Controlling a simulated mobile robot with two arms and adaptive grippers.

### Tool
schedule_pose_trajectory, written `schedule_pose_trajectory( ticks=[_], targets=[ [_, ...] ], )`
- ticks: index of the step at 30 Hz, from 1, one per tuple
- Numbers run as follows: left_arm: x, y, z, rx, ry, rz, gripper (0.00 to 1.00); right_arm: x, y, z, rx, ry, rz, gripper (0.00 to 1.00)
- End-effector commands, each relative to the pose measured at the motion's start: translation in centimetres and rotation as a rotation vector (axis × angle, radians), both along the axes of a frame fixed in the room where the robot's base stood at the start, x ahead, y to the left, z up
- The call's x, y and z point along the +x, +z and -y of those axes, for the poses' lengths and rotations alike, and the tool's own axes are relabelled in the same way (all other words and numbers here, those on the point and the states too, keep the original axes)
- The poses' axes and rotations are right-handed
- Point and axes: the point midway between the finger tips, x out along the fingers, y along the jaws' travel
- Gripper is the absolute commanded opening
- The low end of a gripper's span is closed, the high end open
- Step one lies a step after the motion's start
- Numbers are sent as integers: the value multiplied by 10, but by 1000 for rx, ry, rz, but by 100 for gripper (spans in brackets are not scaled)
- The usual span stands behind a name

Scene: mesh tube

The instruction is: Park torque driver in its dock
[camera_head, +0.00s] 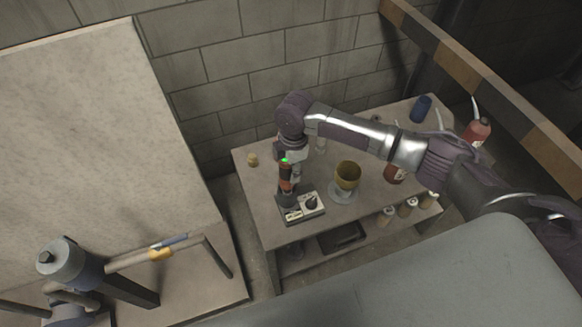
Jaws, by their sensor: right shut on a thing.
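The torque driver (286,174) is a dark, upright tool with an orange-red band and a small green light near its top. My right gripper (290,158) is shut on its upper part; the fingers are small and partly hidden. The dock (305,215) appears to be the pale and dark block with a black knob at the table's front edge. The driver's dark lower end is over the dock's left part. I cannot tell whether it is seated or just above. My left gripper is not in view.
A small tan piece (252,160) lies left. A blue cup (421,108) and red bottle (477,131) stand far right. A block wall (225,90) rises behind.

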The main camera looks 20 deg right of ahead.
Motion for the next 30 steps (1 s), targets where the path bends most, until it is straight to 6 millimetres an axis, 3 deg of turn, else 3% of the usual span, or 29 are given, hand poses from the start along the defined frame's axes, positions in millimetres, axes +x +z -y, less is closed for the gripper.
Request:
schedule_pose_trajectory(
  ticks=[30],
  targets=[
    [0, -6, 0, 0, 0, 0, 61, 1, -11, -1, 1, 1, 2, 0]
  ],
)
